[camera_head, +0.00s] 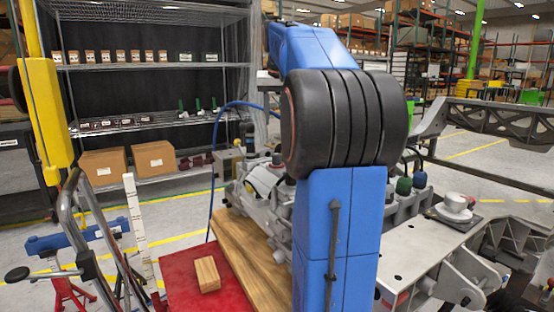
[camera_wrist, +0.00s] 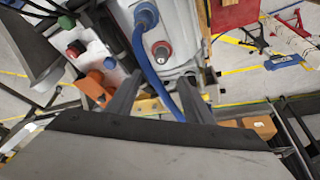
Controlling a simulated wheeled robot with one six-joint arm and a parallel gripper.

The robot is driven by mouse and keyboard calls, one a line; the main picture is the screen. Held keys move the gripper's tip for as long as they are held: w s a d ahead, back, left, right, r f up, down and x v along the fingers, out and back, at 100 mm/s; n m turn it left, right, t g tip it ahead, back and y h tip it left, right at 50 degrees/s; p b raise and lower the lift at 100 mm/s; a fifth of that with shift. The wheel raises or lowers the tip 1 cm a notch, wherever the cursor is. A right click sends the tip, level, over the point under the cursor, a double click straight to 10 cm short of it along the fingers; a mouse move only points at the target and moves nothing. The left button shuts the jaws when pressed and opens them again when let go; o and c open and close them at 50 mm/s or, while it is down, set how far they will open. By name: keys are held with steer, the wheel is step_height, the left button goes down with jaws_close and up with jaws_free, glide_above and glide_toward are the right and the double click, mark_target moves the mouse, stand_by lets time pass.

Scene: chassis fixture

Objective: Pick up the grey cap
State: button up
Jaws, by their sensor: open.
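My gripper (camera_wrist: 158,97) is open in the wrist view, its two dark fingers apart with nothing held between them. Beyond them is a grey machine casing with a red-ringed port (camera_wrist: 161,50) and a blue hose (camera_wrist: 146,60). A small greyish cap (camera_wrist: 109,63) shows left of the fingers, near an orange piece; I cannot tell surely that it is the grey cap. In the head view, my blue arm hides my gripper and part of the casing. A dark green cap (camera_head: 404,186) and a bluish cap (camera_head: 420,179) stand just right of the arm.
A pale round fitting (camera_head: 455,203) sits on a metal plate (camera_head: 425,250) at right. A wooden block (camera_head: 207,274) lies on a red surface (camera_head: 180,268) beside a wooden board (camera_head: 248,252). A wire shelf (camera_head: 150,68) with boxes stands behind. The blue hose crosses close to the fingers.

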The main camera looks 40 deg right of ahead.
mark_target(277, 154)
steer(key=x, duration=1.6)
steer(key=shift+a+f, duration=0.15)
steer(key=shift+f, duration=0.1)
jaws_close()
